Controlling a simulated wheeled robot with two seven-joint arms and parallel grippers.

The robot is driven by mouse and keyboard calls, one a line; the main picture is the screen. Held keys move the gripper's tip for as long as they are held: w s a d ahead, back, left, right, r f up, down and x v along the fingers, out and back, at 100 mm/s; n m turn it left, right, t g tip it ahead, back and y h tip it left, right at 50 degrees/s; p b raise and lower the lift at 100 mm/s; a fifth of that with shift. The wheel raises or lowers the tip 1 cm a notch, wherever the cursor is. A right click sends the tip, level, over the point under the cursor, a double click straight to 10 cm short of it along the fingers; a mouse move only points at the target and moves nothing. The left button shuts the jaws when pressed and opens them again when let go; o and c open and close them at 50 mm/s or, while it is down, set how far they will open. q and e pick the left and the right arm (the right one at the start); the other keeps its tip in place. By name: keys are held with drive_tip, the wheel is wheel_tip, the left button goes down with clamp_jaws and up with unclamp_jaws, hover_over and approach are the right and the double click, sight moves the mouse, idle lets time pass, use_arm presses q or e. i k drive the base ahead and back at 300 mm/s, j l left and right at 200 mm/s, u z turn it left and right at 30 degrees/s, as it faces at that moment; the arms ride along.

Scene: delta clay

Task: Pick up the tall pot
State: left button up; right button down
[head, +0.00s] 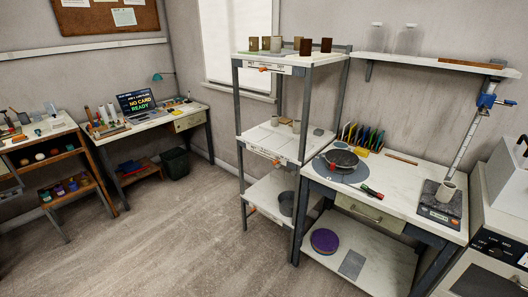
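I cannot tell for sure which vessel is the tall pot. Several small brown and grey pots (306,47) stand on the top shelf of the grey rack. A few small pale pots (296,126) stand on its middle shelf. A dark round vessel (286,204) sits on its lower shelf. Neither of my grippers shows in the head view.
The shelf rack (238,140) stands mid-room beside a white-topped workbench (405,192). The bench holds a dark bowl on a round grey mat (322,171) and a red-and-black tool (372,191). A desk with a laptop (137,103) stands back left. The wooden floor (165,235) in front is clear.

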sight(444, 193)
drive_tip(key=z, duration=1.65)
drive_tip(key=i+l, duration=0.15)
drive_tip(key=l, duration=0.15)
drive_tip(key=i+l+u, duration=0.1)
drive_tip(key=l, duration=0.25)
